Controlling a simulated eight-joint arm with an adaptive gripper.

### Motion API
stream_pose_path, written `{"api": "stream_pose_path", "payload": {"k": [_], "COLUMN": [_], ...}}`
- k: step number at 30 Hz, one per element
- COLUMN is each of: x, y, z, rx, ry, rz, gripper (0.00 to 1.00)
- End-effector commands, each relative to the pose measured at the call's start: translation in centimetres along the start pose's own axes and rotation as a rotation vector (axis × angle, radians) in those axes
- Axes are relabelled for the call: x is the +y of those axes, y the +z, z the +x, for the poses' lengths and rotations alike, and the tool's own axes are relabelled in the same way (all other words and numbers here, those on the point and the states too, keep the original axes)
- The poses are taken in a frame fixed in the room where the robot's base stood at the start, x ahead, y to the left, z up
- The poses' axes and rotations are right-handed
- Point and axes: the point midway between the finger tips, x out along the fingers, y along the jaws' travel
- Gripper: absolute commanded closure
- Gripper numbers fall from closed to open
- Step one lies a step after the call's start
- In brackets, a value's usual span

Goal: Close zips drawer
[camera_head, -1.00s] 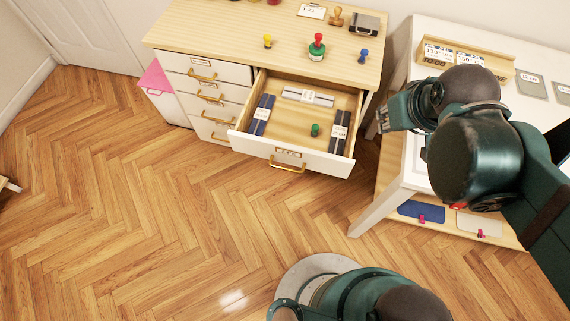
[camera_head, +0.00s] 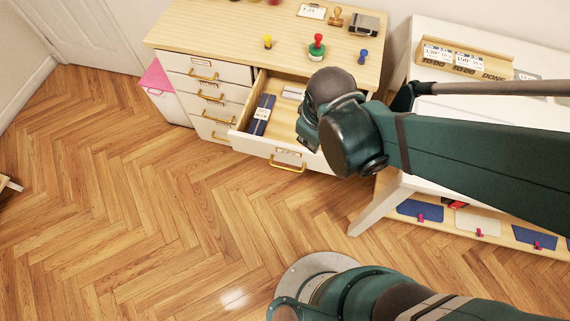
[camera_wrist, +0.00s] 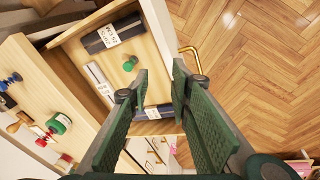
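The open drawer (camera_head: 250,146) is pulled well out of the right side of the wooden-topped cabinet. Its white front bears a small label, too small to read, and a gold handle (camera_head: 287,168). My arm hides its right part. In the wrist view, the drawer (camera_wrist: 150,50) holds dark labelled packs (camera_wrist: 113,33), a paler pack (camera_wrist: 98,82) and a green-knobbed stamp (camera_wrist: 130,63). My gripper (camera_wrist: 161,68) is open and empty, its fingers over the drawer's front edge, near the handle (camera_wrist: 190,52). Contact cannot be told. The head view hides the fingers.
Several shut drawers (camera_head: 208,97) with gold handles are stacked at the cabinet's left. Stamps stand on the cabinet top (camera_head: 220,35), including a red and green one (camera_head: 316,47). A white table (camera_head: 372,205) stands close at the right. The wooden floor (camera_head: 150,200) in front is clear.

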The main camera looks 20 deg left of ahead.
Motion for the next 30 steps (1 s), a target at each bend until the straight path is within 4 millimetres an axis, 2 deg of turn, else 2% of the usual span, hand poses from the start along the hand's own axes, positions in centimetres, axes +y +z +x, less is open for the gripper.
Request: {"api": "stream_pose_path", "payload": {"k": [3,9,15,21,30], "x": [-2.2,-5.7,-8.3,-9.2,-9.2], "y": [-1.3,-2.7,-3.4,-3.5,-3.5], "z": [1.2,3.1,4.4,4.8,4.9], "rx": [-0.018,-0.049,-0.071,-0.08,-0.08], "ry": [-0.015,-0.037,-0.052,-0.058,-0.058], "rz": [-0.097,-0.246,-0.35,-0.388,-0.389], "gripper": [0.79,0.79,0.79,0.79,0.79]}}
